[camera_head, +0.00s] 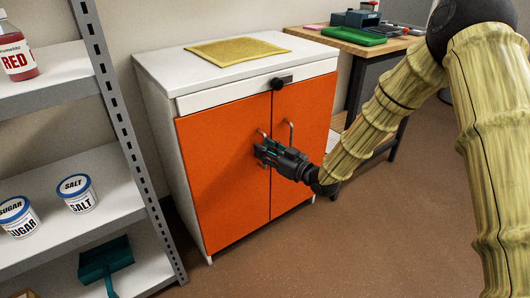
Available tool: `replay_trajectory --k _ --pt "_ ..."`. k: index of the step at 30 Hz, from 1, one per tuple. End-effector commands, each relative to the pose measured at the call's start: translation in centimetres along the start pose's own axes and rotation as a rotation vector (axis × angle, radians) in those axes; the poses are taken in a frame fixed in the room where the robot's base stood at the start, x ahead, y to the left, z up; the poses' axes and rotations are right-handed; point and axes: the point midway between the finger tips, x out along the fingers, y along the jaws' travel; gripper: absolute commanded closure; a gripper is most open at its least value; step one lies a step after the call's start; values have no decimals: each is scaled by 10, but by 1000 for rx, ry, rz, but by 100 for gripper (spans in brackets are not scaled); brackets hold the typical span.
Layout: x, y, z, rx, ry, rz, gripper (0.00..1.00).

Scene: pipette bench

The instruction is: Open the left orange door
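The left orange door (222,185) of a white cabinet (165,120) looks closed, its edge in line with the right orange door (303,155). A metal handle (262,133) stands near the left door's inner edge. My gripper (262,154) is at the lower part of this handle, in front of the left door. The fingers overlap the handle's lower end, so I cannot tell whether they touch or hold it. The finger gap is too small and dark to read. The right door's handle (291,132) stands just right and above my gripper.
A black knob (277,84) sits on the drawer front above the doors. A yellow mat (238,49) lies on the cabinet top. A grey shelf (60,75) with tubs and a red bottle (17,57) stands close at left. Brown floor (350,240) is clear in front.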

Motion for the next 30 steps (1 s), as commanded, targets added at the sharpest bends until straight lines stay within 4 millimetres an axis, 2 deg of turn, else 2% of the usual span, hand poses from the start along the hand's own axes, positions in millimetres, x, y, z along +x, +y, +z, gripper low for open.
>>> replay_trajectory --k 11,16,17,25,30 --pt "5 0 -1 0 0 1 68" --pt "5 0 0 0 0 1 97" --pt "5 0 0 0 0 1 100" --pt "4 0 0 0 0 2 100" --pt "5 -10 -1 2 -1 14 100"
